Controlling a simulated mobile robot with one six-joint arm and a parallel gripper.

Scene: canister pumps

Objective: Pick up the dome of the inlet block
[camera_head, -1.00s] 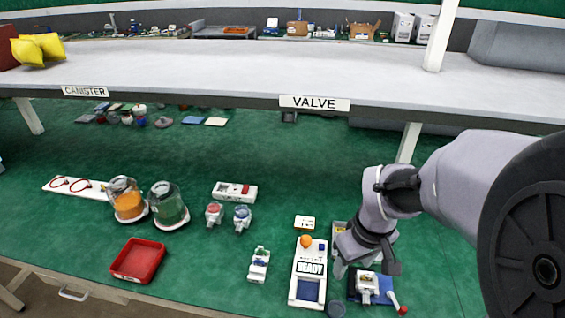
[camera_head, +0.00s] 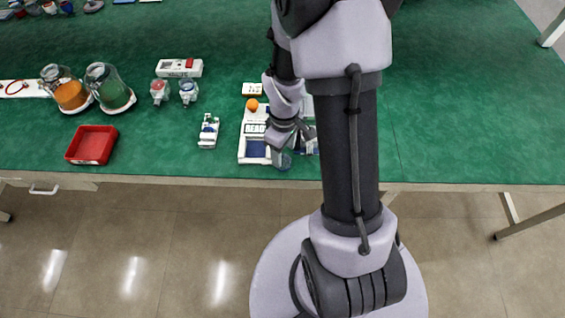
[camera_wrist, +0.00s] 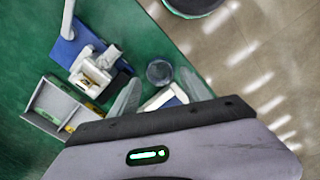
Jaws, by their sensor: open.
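A small round, dark, see-through dome (camera_wrist: 160,72) stands on the green table near its front edge. In the wrist view it lies ahead of my gripper (camera_wrist: 158,85), roughly between the two spread fingertips, with no visible grip on it. In the head view the dome (camera_head: 281,160) is just below my gripper (camera_head: 289,146), partly covered by it. A white block on a blue base (camera_wrist: 92,72), with a white lever, stands to the left in the wrist view; it may be the inlet block. In the head view my arm mostly hides it.
A white panel with an orange knob (camera_head: 253,105) stands left of my gripper. A grey divided tray (camera_wrist: 50,110) is near the blue base. A red tray (camera_head: 92,143), two glass jars (camera_head: 108,88) and a small white fixture (camera_head: 208,131) stand further left. The right table is clear.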

